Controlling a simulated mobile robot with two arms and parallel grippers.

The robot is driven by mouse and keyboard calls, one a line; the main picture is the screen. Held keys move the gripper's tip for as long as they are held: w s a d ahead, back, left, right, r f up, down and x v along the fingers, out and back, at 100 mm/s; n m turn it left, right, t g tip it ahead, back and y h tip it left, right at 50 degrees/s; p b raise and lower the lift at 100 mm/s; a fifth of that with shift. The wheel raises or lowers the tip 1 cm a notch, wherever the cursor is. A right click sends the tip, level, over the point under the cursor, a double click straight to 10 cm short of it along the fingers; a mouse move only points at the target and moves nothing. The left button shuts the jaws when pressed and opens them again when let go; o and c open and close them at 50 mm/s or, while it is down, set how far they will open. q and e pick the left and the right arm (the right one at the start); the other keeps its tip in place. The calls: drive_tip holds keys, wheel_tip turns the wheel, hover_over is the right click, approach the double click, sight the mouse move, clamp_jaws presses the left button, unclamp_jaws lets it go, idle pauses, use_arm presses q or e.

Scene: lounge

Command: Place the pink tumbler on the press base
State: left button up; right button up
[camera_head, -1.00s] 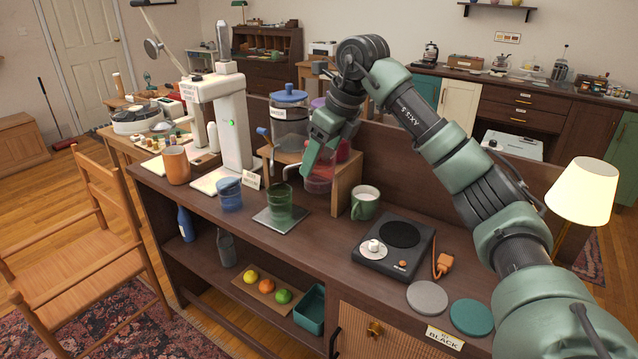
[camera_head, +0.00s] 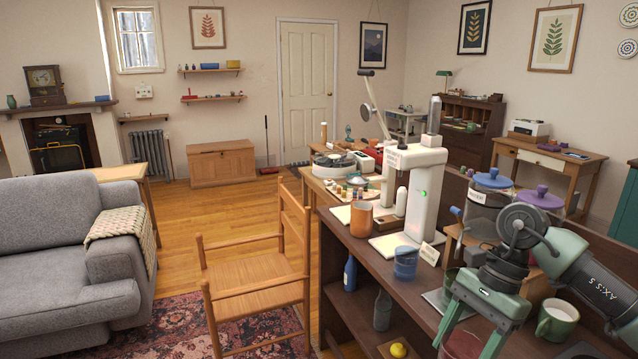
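The pink tumbler (camera_head: 462,347), translucent and reddish, is at the bottom edge, its lower part cut off by the frame. My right gripper (camera_head: 466,340) points downward with its fingers on either side of the tumbler and appears shut on it. The white press (camera_head: 427,195) stands on the dark counter, left of and beyond my gripper. Its flat white press base (camera_head: 388,246) shows a bare part at the front. A blue tumbler (camera_head: 405,265) stands in front of the base. My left gripper is not in view.
A copper cup (camera_head: 361,221) stands left of the press base, a small sign (camera_head: 429,254) right of it. A green tumbler (camera_head: 449,277) on a grey mat (camera_head: 436,299) is partly hidden by my gripper. Lidded jars (camera_head: 490,196) and a green mug (camera_head: 556,322) are nearby.

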drive_tip(key=s+a+f+n+g+h, duration=0.1)
drive_tip(key=s+a+f+n+h, duration=0.1)
drive_tip(key=s+n, duration=0.4)
drive_tip(key=s+a+f+n+g+h, duration=0.1)
drive_tip(key=s+a+f+n+h, duration=0.1)
drive_tip(key=s+f+n, duration=0.2)
drive_tip(key=s+n, duration=0.2)
drive_tip(key=shift+s+a+n+p, duration=0.3)
drive_tip(key=shift+s+a+p, duration=0.05)
drive_tip(key=shift+a, duration=0.1)
drive_tip(key=shift+r, duration=0.1)
